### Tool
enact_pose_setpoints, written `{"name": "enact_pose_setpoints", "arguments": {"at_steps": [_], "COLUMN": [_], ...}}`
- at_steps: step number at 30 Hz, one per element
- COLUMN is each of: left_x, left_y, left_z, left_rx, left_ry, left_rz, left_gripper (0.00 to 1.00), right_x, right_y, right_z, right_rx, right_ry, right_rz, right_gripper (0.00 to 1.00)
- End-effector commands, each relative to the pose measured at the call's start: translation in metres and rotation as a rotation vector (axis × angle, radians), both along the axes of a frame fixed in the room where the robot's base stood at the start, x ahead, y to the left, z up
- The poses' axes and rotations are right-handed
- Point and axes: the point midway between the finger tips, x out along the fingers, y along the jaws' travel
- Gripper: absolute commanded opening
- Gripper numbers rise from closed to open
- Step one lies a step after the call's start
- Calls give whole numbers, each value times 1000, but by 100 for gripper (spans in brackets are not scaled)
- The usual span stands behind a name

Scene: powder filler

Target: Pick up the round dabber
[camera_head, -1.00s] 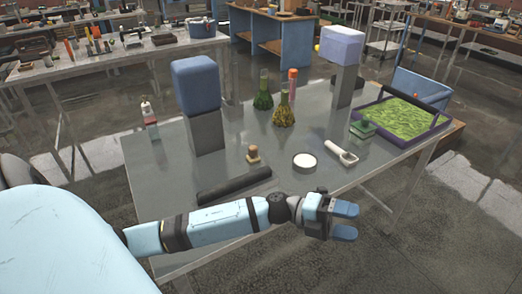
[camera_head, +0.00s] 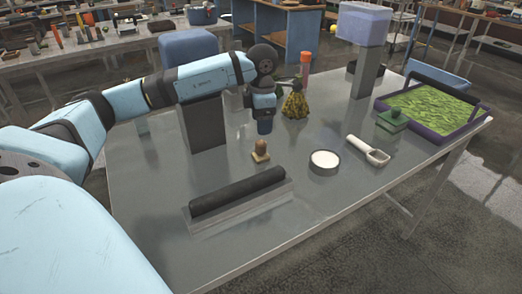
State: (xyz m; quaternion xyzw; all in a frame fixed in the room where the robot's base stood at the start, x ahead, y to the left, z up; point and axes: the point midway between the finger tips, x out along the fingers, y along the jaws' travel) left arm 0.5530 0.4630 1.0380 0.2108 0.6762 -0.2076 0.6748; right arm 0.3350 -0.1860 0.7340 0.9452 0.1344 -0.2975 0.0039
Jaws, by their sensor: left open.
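The round dabber appears to be the small tan piece with a rounded knob on a squarish base (camera_head: 261,151), standing upright on the grey metal table (camera_head: 330,215) near its middle. My left gripper (camera_head: 264,127) points down over the table, just above and behind the dabber in the picture. The finger gap is seen edge-on. My right gripper is not in view.
A dark roller (camera_head: 238,190) lies on a plate in front. A round white dish (camera_head: 324,161) and a white scoop (camera_head: 368,151) are to the right. A yellow-green brush (camera_head: 295,103) and a blue block on a grey post (camera_head: 204,125) stand close to my gripper.

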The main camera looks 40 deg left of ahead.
Motion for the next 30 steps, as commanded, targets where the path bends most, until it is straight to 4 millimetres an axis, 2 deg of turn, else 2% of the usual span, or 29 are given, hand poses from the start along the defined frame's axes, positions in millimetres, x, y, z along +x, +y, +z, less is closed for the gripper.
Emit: {"name": "enact_pose_setpoints", "arguments": {"at_steps": [1,6,14,22,30], "left_x": [-1,0,-1,-4,-3], "left_y": [0,0,0,0,0], "left_z": [-12,-37,-52,-91,-96], "left_rx": [-1,-2,-4,-5,-3], "left_ry": [3,2,1,2,-1], "left_rz": [0,1,0,0,0], "left_gripper": [65,65,65,65,65], "right_x": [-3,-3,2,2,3], "right_y": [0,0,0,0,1], "right_z": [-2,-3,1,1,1], "right_rx": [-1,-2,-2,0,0], "right_ry": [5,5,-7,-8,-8], "right_rz": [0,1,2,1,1], "right_gripper": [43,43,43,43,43]}}
